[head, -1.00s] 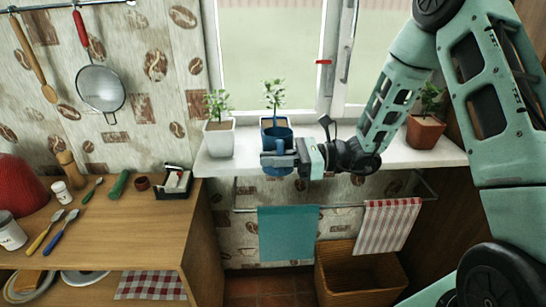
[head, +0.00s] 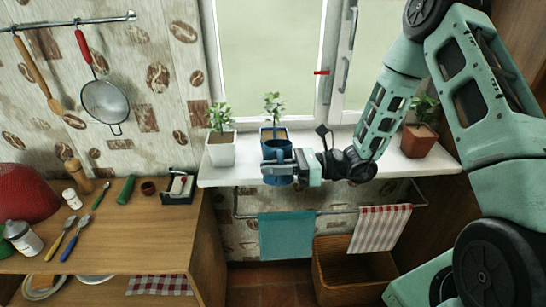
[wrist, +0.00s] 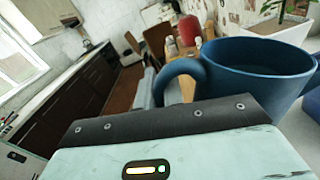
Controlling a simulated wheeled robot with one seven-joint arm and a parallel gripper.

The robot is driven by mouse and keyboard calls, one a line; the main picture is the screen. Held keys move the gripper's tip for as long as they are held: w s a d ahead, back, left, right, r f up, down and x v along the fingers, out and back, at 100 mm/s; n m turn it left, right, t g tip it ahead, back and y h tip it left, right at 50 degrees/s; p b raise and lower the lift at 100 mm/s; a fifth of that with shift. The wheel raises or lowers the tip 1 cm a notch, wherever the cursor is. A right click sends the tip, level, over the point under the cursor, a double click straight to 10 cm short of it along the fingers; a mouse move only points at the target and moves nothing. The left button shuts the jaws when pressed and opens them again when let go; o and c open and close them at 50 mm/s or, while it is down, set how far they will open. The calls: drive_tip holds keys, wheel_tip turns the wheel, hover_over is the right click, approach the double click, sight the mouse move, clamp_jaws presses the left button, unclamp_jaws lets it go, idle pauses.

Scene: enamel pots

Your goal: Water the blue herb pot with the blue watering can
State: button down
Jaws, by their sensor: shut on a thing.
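The blue watering can (head: 277,150) is in my gripper (head: 280,169), whose jaws are shut on it. The can looks upright and is held at the front edge of the windowsill. The blue herb pot (head: 264,135) holds a leafy green plant (head: 273,106) and stands on the sill just behind the can, which partly hides it. The head view does not show whether can and pot touch.
A white potted plant (head: 221,150) stands left of the blue pot on the sill (head: 215,177). A terracotta pot (head: 418,141) stands at the right, beyond my arm. Towels (head: 286,237) hang below. A wooden counter (head: 120,225) with utensils is at the left.

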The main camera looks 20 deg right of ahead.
drive_tip(key=shift+w+r+m+p, duration=0.15)
drive_tip(key=shift+r+m+p, duration=0.3)
drive_tip(key=shift+r+p, duration=0.45)
drive_tip(key=shift+w+r+m+p, duration=0.15)
drive_tip(key=shift+r+m+p, duration=0.3)
drive_tip(key=shift+r+p, duration=0.4)
idle(2.0)
drive_tip(key=shift+f, duration=0.15)
drive_tip(key=f+n+b, duration=0.1)
drive_tip(key=f, duration=0.1)
drive_tip(key=f+n+b, duration=0.1)
drive_tip(key=f, duration=0.1)
drive_tip(key=f+n+b, duration=0.1)
drive_tip(key=f, duration=0.1)
drive_tip(key=shift+s+n, duration=0.3)
drive_tip(key=shift+w+r+n+p, duration=0.1)
drive_tip(key=shift+r+n+p, duration=0.25)
drive_tip(key=shift+r+n, duration=0.75)
drive_tip(key=shift+r+m, duration=0.3)
